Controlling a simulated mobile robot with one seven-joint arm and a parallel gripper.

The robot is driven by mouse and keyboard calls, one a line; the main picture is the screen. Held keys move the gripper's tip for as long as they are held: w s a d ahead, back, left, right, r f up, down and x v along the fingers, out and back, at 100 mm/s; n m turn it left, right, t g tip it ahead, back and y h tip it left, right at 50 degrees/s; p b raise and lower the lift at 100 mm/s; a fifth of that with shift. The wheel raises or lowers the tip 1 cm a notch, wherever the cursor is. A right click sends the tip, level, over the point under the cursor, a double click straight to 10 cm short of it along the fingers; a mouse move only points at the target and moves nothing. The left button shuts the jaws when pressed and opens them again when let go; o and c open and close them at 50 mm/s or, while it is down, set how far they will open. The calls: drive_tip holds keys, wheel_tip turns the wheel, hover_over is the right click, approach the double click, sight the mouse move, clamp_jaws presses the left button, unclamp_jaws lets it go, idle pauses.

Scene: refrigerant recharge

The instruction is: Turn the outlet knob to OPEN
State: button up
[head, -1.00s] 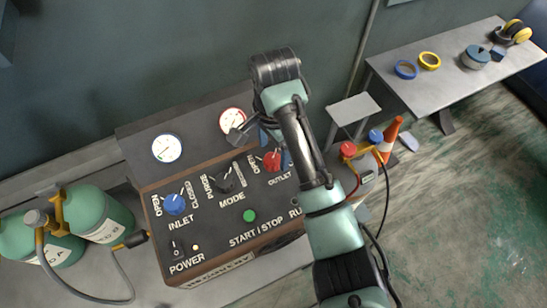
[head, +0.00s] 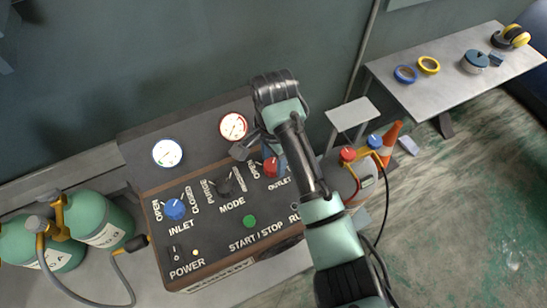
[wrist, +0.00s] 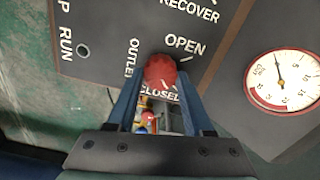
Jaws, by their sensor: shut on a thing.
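The red outlet knob (head: 270,168) sits at the right of the dark control panel (head: 215,262), with OPEN and CLOSED labels beside it. In the wrist view the knob (wrist: 160,69) is between the fingertips of my gripper (wrist: 159,77), which is shut on it. The OPEN label (wrist: 185,44) is above and right of the knob there; the CLOSED label (wrist: 160,92) is below it, partly covered by the fingers. Which mark the knob points to is hard to tell. In the head view my wrist hides part of the OUTLET area.
The blue inlet knob (head: 175,209), black mode knob (head: 222,185) and green start/stop button (head: 249,221) share the panel. Gauges (head: 167,153) (head: 233,126) stand behind. Green cylinders (head: 100,222) are at left; a tank with red and blue knobs (head: 350,178) is at right.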

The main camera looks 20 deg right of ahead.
drive_tip(key=shift+r+n+p, duration=0.1)
drive_tip(key=shift+n+p, duration=0.3)
drive_tip(key=shift+p, duration=0.1)
clamp_jaws()
drive_tip(key=shift+n+p, duration=0.6)
drive_tip(key=shift+p, duration=0.05)
drive_tip(key=shift+n+p, duration=0.65)
drive_tip(key=shift+n, duration=0.25)
drive_tip(key=n+p, duration=0.2)
drive_tip(key=n, duration=0.3)
drive_tip(key=shift+a+p, duration=0.1)
drive_tip(key=shift+p, duration=0.2)
drive_tip(key=n+p, duration=0.1)
drive_tip(key=n, duration=0.3)
drive_tip(key=shift+w+n, duration=0.1)
drive_tip(key=shift+n, duration=0.3)
drive_tip(key=n+p, duration=0.1)
drive_tip(key=n, duration=0.3)
drive_tip(key=shift+a+p, duration=0.1)
drive_tip(key=shift+p, duration=0.2)
drive_tip(key=shift+n, duration=0.3)
drive_tip(key=o, duration=1.3)
unclamp_jaws()
drive_tip(key=shift+c, duration=0.2)
